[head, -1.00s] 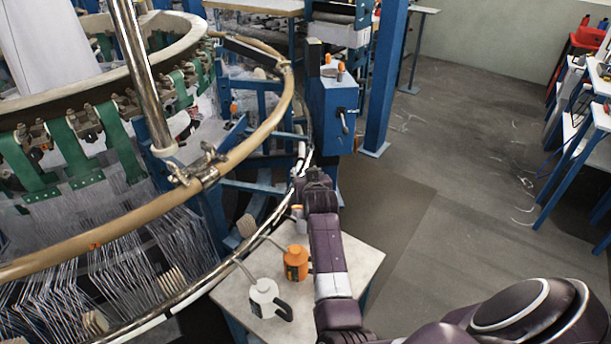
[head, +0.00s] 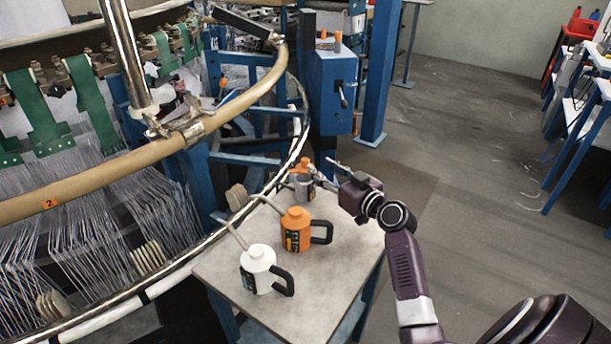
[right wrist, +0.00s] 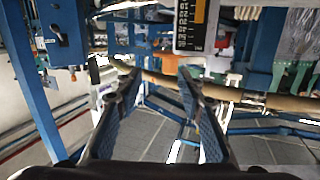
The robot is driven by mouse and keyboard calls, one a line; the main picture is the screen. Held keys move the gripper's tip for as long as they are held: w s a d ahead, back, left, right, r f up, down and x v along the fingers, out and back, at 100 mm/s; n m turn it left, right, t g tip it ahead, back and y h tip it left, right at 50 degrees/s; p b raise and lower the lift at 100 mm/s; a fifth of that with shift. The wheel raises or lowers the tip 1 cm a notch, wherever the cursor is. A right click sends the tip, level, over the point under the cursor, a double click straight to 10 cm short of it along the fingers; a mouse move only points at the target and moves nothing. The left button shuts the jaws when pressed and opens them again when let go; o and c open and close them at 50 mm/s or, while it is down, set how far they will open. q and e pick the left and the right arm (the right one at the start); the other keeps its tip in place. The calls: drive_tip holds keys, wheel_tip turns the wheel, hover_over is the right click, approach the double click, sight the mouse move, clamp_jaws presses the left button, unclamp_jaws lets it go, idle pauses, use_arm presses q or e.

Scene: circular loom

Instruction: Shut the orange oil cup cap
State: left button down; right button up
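A small grey cup (head: 304,190) stands at the far end of the small table. Its orange cap (head: 304,163) is at the top and seems partly raised, but it is too small to judge the angle. My right gripper (head: 321,168) is just to the right of the cup, open, with its fingers pointing toward the cap. In the right wrist view both fingers (right wrist: 158,84) are spread with nothing held between them. A blurred orange patch (right wrist: 168,63) shows beyond the fingertips, below a black scale with white marks (right wrist: 187,26). My left gripper is not in view.
An orange oil can (head: 296,232) and a white oil can (head: 257,268) stand nearer on the small table (head: 323,282), spouts pointing left. The loom's curved rail (head: 228,110) runs along the left. A blue box (head: 333,95) stands behind. Open floor lies right.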

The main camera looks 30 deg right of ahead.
sight(308, 161)
drive_tip(key=shift+s+a+f+n+t+y+b, duration=0.25)
drive_tip(key=shift+s+a+n+t+y+b, duration=0.2)
drive_tip(key=shift+b, duration=0.4)
drive_tip(key=shift+n+y, duration=0.25)
drive_tip(key=shift+y, duration=0.1)
drive_tip(key=w, duration=0.7)
drive_tip(key=shift+w+a+r, duration=0.25)
drive_tip(key=shift+a+r, duration=0.05)
drive_tip(key=shift+a, duration=0.1)
clamp_jaws()
